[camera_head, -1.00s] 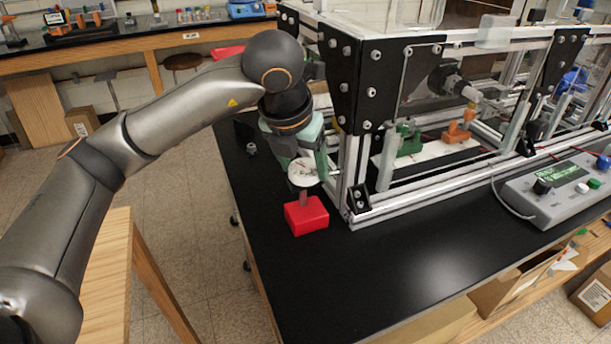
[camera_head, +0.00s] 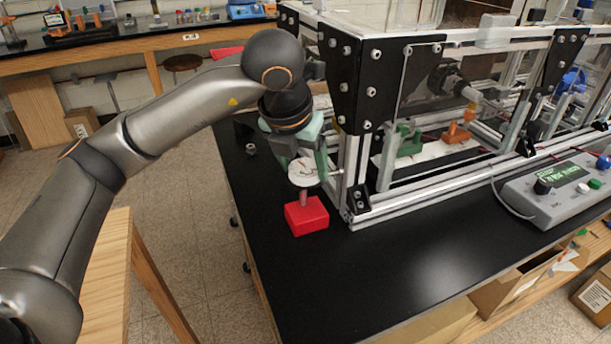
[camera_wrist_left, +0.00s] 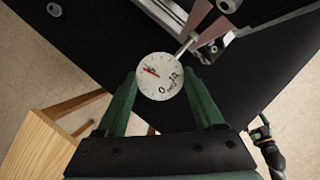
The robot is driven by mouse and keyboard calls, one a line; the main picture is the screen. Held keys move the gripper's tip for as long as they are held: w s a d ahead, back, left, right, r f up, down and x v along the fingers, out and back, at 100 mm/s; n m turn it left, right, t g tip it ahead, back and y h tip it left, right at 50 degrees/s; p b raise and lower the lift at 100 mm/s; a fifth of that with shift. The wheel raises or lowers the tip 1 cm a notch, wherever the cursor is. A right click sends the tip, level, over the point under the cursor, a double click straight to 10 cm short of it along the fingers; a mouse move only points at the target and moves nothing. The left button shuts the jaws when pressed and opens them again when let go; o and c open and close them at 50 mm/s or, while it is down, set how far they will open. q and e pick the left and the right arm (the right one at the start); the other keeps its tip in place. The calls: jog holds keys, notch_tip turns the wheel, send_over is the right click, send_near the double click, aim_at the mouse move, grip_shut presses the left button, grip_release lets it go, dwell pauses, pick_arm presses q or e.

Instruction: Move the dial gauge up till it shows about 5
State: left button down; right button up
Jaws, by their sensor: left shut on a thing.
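The dial gauge (camera_head: 303,172) has a round white face and stands near the corner of the extrusion frame. Its stem goes down to a red block (camera_head: 307,216) on the black bench top. My left gripper (camera_head: 306,158) is shut on the gauge from above. In the left wrist view the gauge face (camera_wrist_left: 160,77) sits between the green fingers (camera_wrist_left: 160,90). A red needle shows on the face, but the numbers are too small to read surely. A rod runs from the gauge towards the frame in that view.
The aluminium extrusion frame (camera_head: 430,205) with black corner plates stands close to the right of the gauge. A grey control box (camera_head: 560,190) with a green display lies at the right. The front of the black bench (camera_head: 340,285) is clear.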

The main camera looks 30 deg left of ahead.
jog(key=shift+f, duration=0.15)
dwell(0.7)
pick_arm(q)
jog(key=shift+c, duration=1.2)
grip_release()
jog(key=shift+o, duration=1.2)
jog(key=shift+f, duration=0.2)
jog(key=p+v, duration=0.1)
jog(key=v, duration=1.1)
jog(key=shift+s+r, duration=0.15)
jog(key=shift+r, duration=0.2)
pick_arm(e)
jog(key=r, duration=0.1)
jog(key=a+r, duration=0.1)
jog(key=r, duration=0.1)
jog(key=shift+w+a, duration=0.2)
jog(key=shift+w, duration=0.15)
